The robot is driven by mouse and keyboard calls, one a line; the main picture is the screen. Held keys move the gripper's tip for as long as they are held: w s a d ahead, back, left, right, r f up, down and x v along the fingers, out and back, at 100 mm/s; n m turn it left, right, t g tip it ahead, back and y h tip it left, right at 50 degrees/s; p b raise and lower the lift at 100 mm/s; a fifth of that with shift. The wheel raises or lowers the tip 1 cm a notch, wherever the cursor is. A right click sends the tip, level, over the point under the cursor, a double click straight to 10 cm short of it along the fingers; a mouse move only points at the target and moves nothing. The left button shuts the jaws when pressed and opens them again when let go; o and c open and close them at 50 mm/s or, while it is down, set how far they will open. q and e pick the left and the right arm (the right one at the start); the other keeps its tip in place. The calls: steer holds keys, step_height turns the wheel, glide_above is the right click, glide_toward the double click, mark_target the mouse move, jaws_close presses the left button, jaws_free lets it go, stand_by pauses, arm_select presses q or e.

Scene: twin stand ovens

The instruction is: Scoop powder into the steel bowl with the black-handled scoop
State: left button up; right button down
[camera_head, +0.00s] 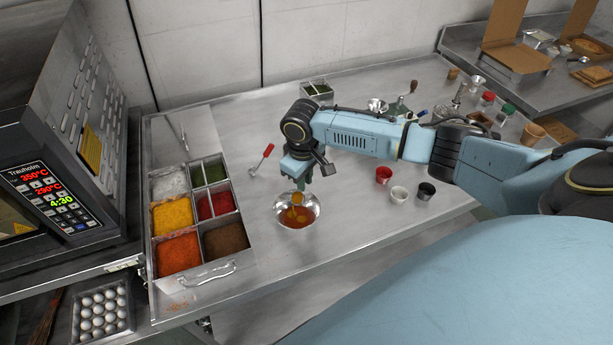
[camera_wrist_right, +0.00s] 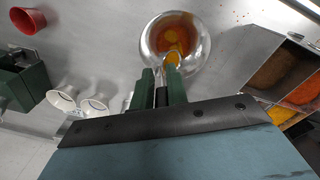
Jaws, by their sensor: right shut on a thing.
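The steel bowl (camera_head: 279,207) stands on the steel table, right of the spice tray (camera_head: 234,262), with orange-brown and yellow powder in it. My right gripper (camera_head: 300,182) points down just above the bowl. In the right wrist view, my gripper (camera_wrist_right: 163,88) is shut on the black-handled scoop (camera_wrist_right: 173,58); the dark handle is mostly hidden between the green fingers. The scoop's head is over the inside of the bowl (camera_wrist_right: 203,48); I cannot tell whether it touches the powder. The tray's compartments hold white, yellow, orange, green, red and brown contents. My left gripper is not in view.
A red-handled utensil (camera_head: 264,157) lies behind the bowl. A red cup (camera_head: 384,175), a white cup (camera_head: 399,194) and a dark cup (camera_head: 426,190) stand to the right. An oven (camera_head: 50,205) stands at the left. Table in front of the bowl is clear.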

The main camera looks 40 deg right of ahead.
steer(key=shift+s+a+r+t+h+b, duration=0.1)
steer(key=shift+s+a+t+h+b, duration=0.1)
steer(key=shift+a+h, duration=0.2)
steer(key=shift+s+a+r+t+h+b, duration=0.1)
steer(key=shift+a+h+b, duration=0.1)
steer(key=shift+a+h, duration=0.2)
steer(key=shift+s+a+h+p, duration=0.1)
steer(key=shift+a+h+p, duration=0.25)
steer(key=shift+h+p, duration=0.3)
steer(key=s+a+f+t+h, duration=0.1)
steer(key=a+f+t+h, duration=0.1)
steer(key=a+h, duration=0.4)
steer(key=shift+s+t+h+p, duration=0.3)
steer(key=shift+s+h+p, duration=0.05)
steer(key=shift+h, duration=0.4)
stand_by(0.5)
steer(key=shift+a+f, duration=0.1)
stand_by(1.0)
